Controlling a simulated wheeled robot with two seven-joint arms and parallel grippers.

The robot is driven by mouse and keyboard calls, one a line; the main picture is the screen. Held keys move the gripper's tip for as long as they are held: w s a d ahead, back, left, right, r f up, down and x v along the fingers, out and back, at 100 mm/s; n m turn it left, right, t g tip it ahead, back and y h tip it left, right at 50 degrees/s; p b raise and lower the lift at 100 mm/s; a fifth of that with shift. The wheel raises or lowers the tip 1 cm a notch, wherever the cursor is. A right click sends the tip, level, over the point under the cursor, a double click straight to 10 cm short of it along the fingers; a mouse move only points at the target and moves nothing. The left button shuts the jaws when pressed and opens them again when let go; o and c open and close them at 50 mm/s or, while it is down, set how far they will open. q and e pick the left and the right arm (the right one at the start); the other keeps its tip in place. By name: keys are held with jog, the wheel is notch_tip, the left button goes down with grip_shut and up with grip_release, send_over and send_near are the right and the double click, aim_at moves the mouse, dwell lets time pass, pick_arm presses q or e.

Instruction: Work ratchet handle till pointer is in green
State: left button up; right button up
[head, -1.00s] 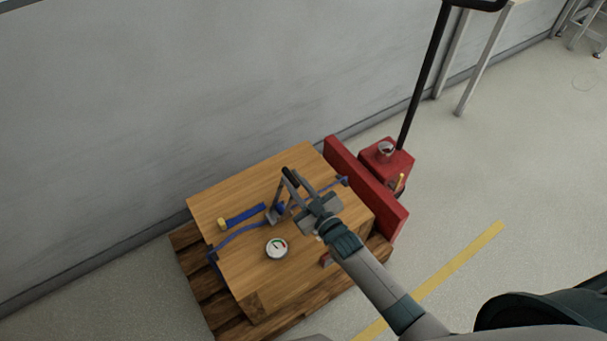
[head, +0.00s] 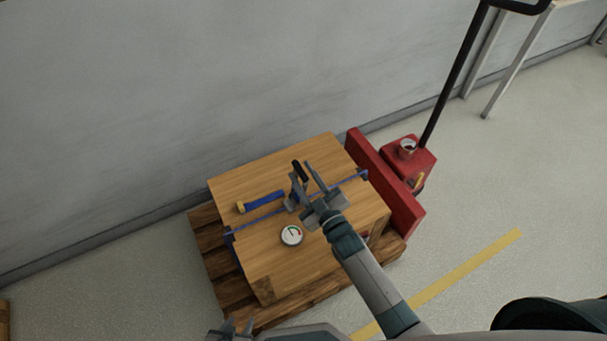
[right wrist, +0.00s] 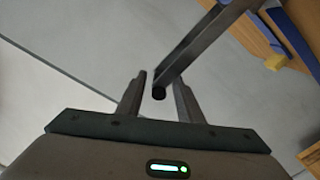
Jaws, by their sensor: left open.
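The ratchet (head: 292,202) sits on the blue strap across the wooden crate (head: 245,190). Its handle (head: 302,173) stands raised, with a dark grip at the top. My right gripper (head: 315,181) is beside the handle. In the right wrist view my right gripper (right wrist: 158,88) has its fingers apart, with the handle's dark end (right wrist: 158,93) between them and gaps on both sides. The round gauge (head: 291,235) lies on the crate with a white face and a coloured arc; its pointer is too small to read surely. My left gripper (head: 235,329) is open, low at the bottom edge.
The blue strap (head: 262,221) runs straight over the crate, and a yellow-ended blue strap piece (head: 262,202) lies behind it. The crate stands on a wooden pallet (head: 210,262). A red pallet jack (head: 385,185) is at the right, a wall behind.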

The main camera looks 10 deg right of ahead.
jog(key=shift+s, duration=0.1)
dwell(0.3)
pick_arm(q)
jog(key=shift+s+a+f+g+b, duration=0.7)
jog(key=shift+s+a+f+b, duration=0.15)
jog(key=shift+a+f+b, duration=0.1)
pick_arm(e)
jog(key=v, duration=1.7)
pick_arm(q)
jog(key=shift+w+d+r, duration=0.1)
pick_arm(e)
jog(key=shift+r, duration=0.1)
